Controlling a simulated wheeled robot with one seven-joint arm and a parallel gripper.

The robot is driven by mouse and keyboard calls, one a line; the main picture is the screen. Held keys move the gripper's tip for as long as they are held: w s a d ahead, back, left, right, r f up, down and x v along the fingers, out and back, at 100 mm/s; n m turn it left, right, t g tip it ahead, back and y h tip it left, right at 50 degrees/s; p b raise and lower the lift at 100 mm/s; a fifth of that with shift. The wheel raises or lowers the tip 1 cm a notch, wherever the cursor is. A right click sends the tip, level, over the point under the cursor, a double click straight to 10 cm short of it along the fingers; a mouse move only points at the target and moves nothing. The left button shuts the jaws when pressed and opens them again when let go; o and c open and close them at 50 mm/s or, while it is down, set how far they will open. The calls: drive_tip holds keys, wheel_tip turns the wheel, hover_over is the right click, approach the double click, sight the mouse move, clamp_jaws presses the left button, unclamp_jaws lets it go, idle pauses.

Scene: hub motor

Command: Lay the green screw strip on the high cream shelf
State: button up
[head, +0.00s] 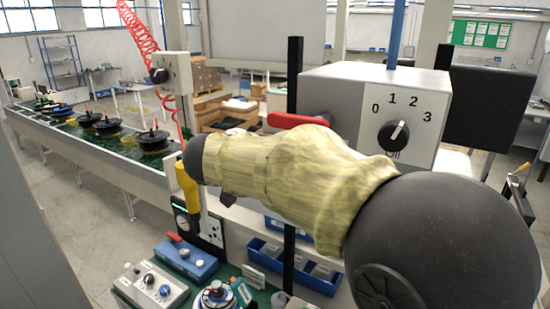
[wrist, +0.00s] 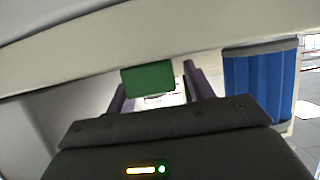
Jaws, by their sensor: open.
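A green block-like piece (wrist: 148,79), which looks like the green screw strip, shows in the wrist view just ahead of my gripper, roughly between the fingers. My gripper (wrist: 157,90) is open, with one dark finger on each side of this piece. I cannot tell whether the piece touches a finger or what it rests on. A broad cream surface (wrist: 200,30) runs across the top of the wrist view; I cannot tell whether it is the high cream shelf. In the head view my arm hides the gripper and the strip.
A blue ribbed panel or bin (wrist: 255,85) stands right in the wrist view. In the head view, a grey dial box (head: 345,90) stands behind my arm. Below are blue bins (head: 300,270), a blue switch box (head: 185,258) and a yellow-handled tool (head: 188,188). A conveyor (head: 75,140) runs at left.

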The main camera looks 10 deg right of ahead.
drive_tip(key=shift+s+a+r, duration=0.15)
drive_tip(key=shift+s+a, duration=0.05)
drive_tip(key=shift+a, duration=0.05)
drive_tip(key=b+v, duration=0.3)
drive_tip(key=v, duration=0.8)
drive_tip(key=shift+s+r, duration=0.1)
drive_tip(key=shift+r, duration=0.05)
idle(0.7)
